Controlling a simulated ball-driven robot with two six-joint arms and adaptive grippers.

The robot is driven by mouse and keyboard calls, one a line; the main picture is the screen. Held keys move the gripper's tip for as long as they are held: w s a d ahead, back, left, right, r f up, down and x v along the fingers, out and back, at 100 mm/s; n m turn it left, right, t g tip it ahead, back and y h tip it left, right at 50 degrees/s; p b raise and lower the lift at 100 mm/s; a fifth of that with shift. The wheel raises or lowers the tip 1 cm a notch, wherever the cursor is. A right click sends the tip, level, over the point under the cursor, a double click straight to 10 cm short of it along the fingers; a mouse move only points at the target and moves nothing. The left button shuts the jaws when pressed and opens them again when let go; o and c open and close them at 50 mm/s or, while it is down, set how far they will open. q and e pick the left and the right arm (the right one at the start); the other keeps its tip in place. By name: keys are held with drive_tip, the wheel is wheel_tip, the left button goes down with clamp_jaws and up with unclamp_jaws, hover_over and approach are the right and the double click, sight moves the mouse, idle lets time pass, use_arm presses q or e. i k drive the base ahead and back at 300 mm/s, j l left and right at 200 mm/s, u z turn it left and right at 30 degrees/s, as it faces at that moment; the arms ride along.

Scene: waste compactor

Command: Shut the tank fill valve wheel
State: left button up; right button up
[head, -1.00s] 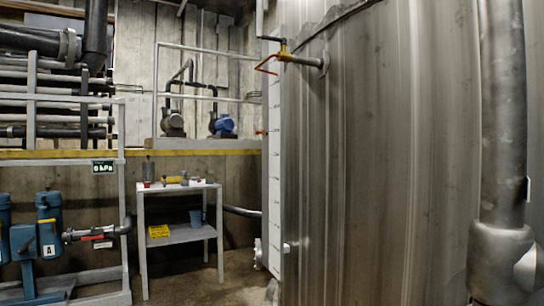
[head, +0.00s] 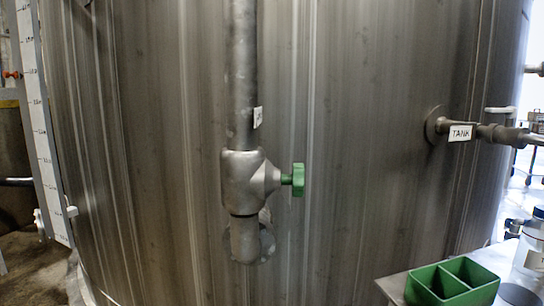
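A green valve wheel (head: 298,180) sits on the right side of a grey valve body (head: 243,181), seen nearly edge-on. The valve body is on a vertical pipe (head: 243,75) that bends into the wall of the large metal tank (head: 370,80) just below. A small white tag (head: 258,117) hangs on the pipe above the valve; its text is too small to read. Neither of my grippers is in the head view.
A pipe labelled TANK (head: 460,133) leaves the tank at the right. A bench (head: 400,285) with a green divided bin (head: 452,284) and a clear bottle (head: 528,255) stands at the lower right. A white level scale (head: 40,125) runs along the tank's left side. The space before the valve is clear.

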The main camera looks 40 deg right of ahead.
sight(297, 179)
drive_tip(key=k+l+z, duration=0.1)
drive_tip(key=l+z, duration=0.5)
drive_tip(key=z, duration=0.25)
drive_tip(key=l, duration=0.25)
drive_tip(key=k+u, duration=0.05)
